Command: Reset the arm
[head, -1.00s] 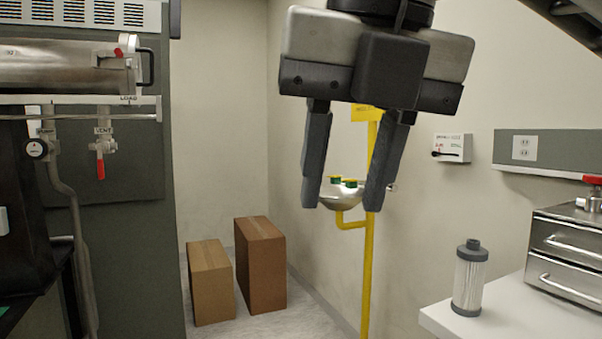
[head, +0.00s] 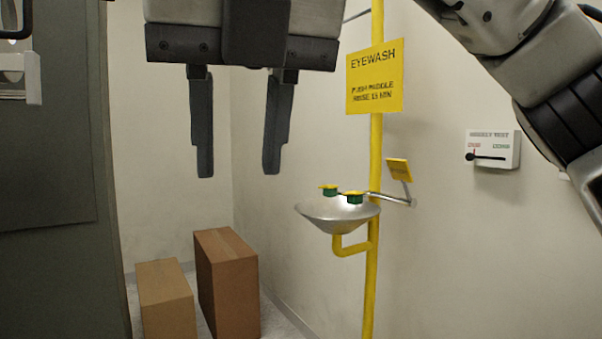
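My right gripper (head: 238,165) hangs from the top of the head view, left of the middle, with its fingers pointing down. Its two dark fingers are spread apart and nothing is between them. Behind the fingers is bare wall. A grey and black link of my own arm crosses the upper right corner. My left gripper does not show.
A yellow eyewash stand (head: 371,262) with a steel bowl (head: 338,211) and a yellow sign (head: 375,76) stands at the wall. Two cardboard boxes (head: 226,285) (head: 167,300) sit on the floor behind. A dark cabinet (head: 60,220) fills the left side. A white wall box (head: 493,149) hangs right.

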